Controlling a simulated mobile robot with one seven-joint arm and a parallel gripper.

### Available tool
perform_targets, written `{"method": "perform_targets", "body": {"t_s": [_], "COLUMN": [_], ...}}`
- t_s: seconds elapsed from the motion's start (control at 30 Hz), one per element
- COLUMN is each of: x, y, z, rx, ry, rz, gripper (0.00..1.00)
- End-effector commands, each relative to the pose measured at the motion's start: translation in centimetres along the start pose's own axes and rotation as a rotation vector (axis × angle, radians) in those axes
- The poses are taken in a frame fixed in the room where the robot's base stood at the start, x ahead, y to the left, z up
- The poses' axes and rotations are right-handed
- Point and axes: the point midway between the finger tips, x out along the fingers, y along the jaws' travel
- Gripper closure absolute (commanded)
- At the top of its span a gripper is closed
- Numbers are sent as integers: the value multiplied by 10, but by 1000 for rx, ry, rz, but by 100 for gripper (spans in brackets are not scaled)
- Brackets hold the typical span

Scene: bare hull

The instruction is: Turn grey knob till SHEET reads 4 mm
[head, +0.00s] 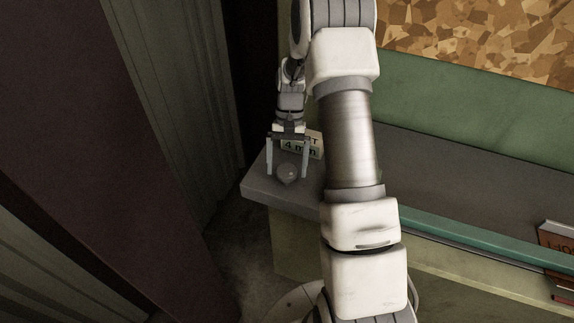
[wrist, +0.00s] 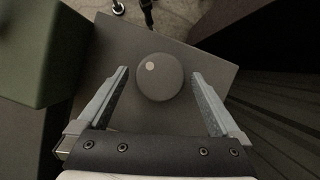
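The grey knob (head: 288,174) sits on the left end of the grey counter. In the wrist view the round knob (wrist: 160,77) has a pale dot left of and above its centre. My gripper (head: 287,174) is open, with one finger on each side of the knob. In the wrist view my gripper (wrist: 160,78) shows a gap between each finger and the knob. The SHEET display (head: 300,148) stands just behind the knob. It reads "4 m", with the rest of the line and part of the top word hidden by my gripper.
The grey counter (head: 450,190) runs right from the knob, with a green wall (head: 470,110) behind it. A dark corrugated panel (head: 180,90) stands to the left. Red-and-white items (head: 556,240) lie at the right edge. My arm crosses the middle of the head view.

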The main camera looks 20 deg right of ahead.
Motion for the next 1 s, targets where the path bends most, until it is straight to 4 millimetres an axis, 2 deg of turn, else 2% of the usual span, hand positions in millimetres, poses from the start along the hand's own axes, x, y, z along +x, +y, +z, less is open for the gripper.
{"method": "perform_targets", "body": {"t_s": [0.17, 0.27, 0.7, 0.83, 1.0], "x": [-1, -10, -96, -112, -120], "y": [0, 0, 0, 0, 0], "z": [0, -1, -1, -1, 0], "rx": [0, 0, 0, 0, 0], "ry": [-1, 1, 2, 2, 0], "rz": [0, -1, 0, -1, 0], "gripper": [0, 0, 0, 0, 0]}}
